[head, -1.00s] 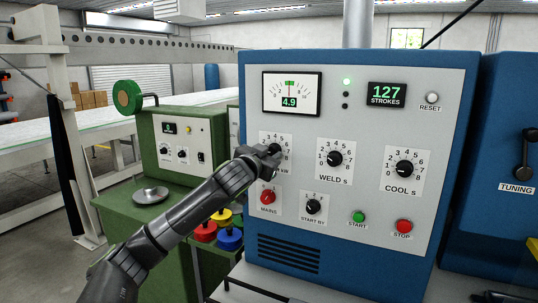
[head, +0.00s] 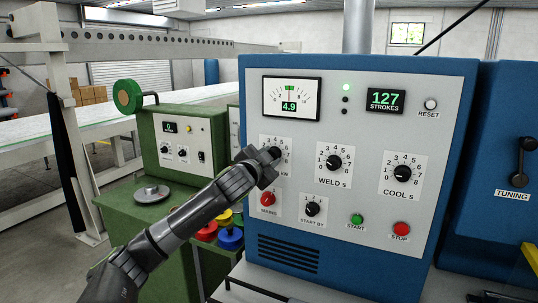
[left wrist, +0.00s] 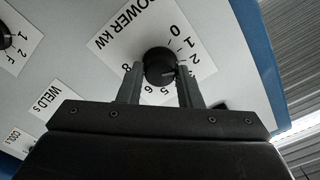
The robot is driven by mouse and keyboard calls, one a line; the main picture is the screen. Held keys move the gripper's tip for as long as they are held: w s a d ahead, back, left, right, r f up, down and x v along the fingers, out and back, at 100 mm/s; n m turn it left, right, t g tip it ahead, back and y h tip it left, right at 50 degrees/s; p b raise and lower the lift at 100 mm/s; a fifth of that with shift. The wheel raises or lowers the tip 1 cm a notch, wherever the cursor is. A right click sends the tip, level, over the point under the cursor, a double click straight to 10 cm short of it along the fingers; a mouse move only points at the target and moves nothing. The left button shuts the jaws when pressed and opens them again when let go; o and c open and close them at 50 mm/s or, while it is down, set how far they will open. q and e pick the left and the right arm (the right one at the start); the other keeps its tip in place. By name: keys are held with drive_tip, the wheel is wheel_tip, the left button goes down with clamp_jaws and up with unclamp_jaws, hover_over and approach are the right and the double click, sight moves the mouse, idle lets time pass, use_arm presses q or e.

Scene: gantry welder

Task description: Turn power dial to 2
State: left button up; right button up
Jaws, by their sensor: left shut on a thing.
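The power dial (left wrist: 160,68) is a round black knob on a white scale plate marked POWER kW in the left wrist view. My left gripper (left wrist: 157,80) is shut on this knob, one finger on each side. A pale mark on the knob points roughly toward the side of the 2, but its exact setting is hard to read. In the head view, my left gripper (head: 270,157) covers the knob and much of its plate (head: 277,141). My right gripper is not in view.
The panel (head: 322,100) also carries the weld dial (head: 330,162), cool dial (head: 402,173), red mains knob (head: 267,199), start-by knob (head: 312,208), green start button (head: 357,219) and red stop button (head: 401,229). The meter (head: 291,97) reads 4.9.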

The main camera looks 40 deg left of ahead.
use_arm(q)
drive_tip(key=shift+m, duration=0.5)
drive_tip(key=o, duration=1)
